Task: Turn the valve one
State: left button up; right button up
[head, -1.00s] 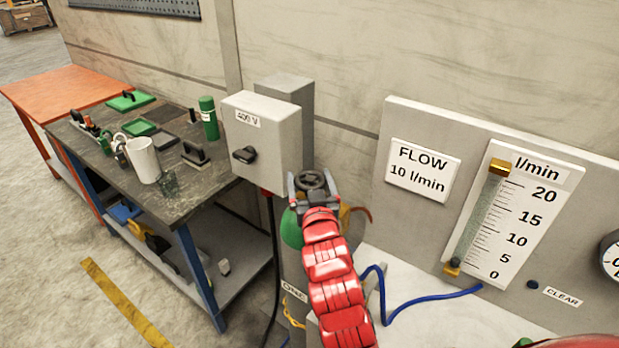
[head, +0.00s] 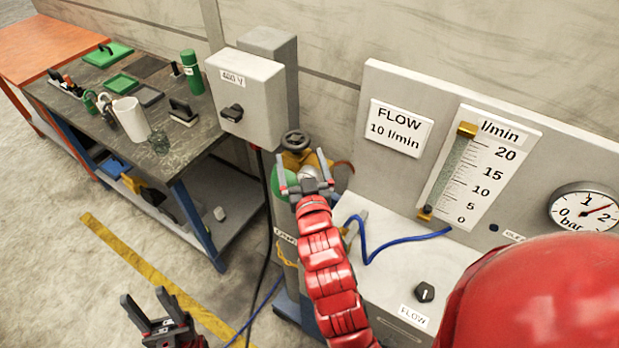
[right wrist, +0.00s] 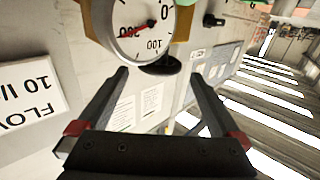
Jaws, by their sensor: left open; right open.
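The black handwheel valve (head: 295,141) sits on top of the green gas cylinder (head: 281,186), beside the grey switch box. A dark round part under a pressure gauge (right wrist: 148,25) in the right wrist view may be this wheel. My right gripper (head: 305,185) is open and empty, just below and in front of the wheel, apart from it. My left gripper (head: 150,312) is open and empty at the lower left, above the floor, far from the valve.
A grey panel carries a flow tube (head: 468,175), a bar gauge (head: 584,210) and a black flow knob (head: 424,292). A blue hose (head: 395,241) lies right of my right arm. The workbench (head: 100,125) holds a mug and tools. The switch box (head: 248,98) stands close to the valve.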

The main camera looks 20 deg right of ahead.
jog(key=s+a+p, duration=0.1)
jog(key=s+p, duration=0.5)
jog(key=s, duration=0.4)
jog(key=shift+a, duration=0.25)
jog(key=shift+w, duration=0.1)
